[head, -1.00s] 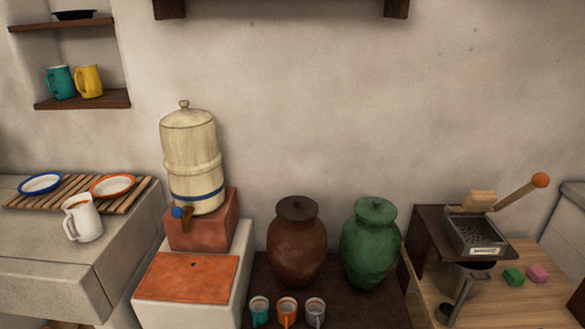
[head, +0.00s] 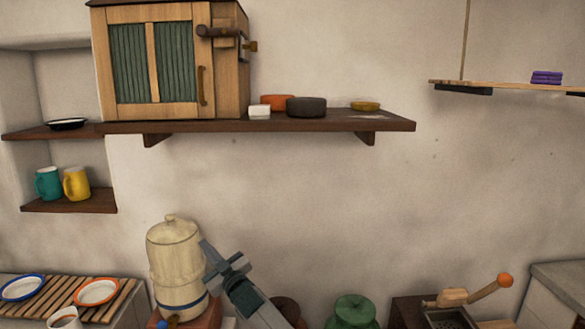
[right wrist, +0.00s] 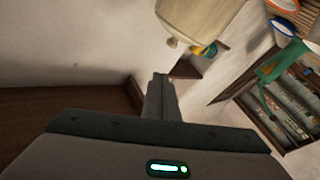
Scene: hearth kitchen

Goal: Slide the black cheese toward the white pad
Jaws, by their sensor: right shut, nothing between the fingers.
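The black cheese (head: 306,106) is a dark round block on the brown wall shelf (head: 200,127). An orange round block (head: 276,101) sits behind it to the left, and a small white block (head: 259,112) is at its left. A thin, flat white patch (head: 372,117), which looks like the white pad, lies on the shelf to the right of the black cheese. My right gripper (head: 206,248) is well below the shelf, in front of the cream urn, shut and empty. Its closed fingers also show in the right wrist view (right wrist: 160,80). My left gripper is not in view.
A wooden cabinet (head: 170,60) stands on the shelf's left part. A yellow-brown dish (head: 365,105) sits behind the white patch. The cream urn (head: 175,250) stands below left. A hanging shelf (head: 500,86) with a purple stack is at the right. The wall below the shelf is clear.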

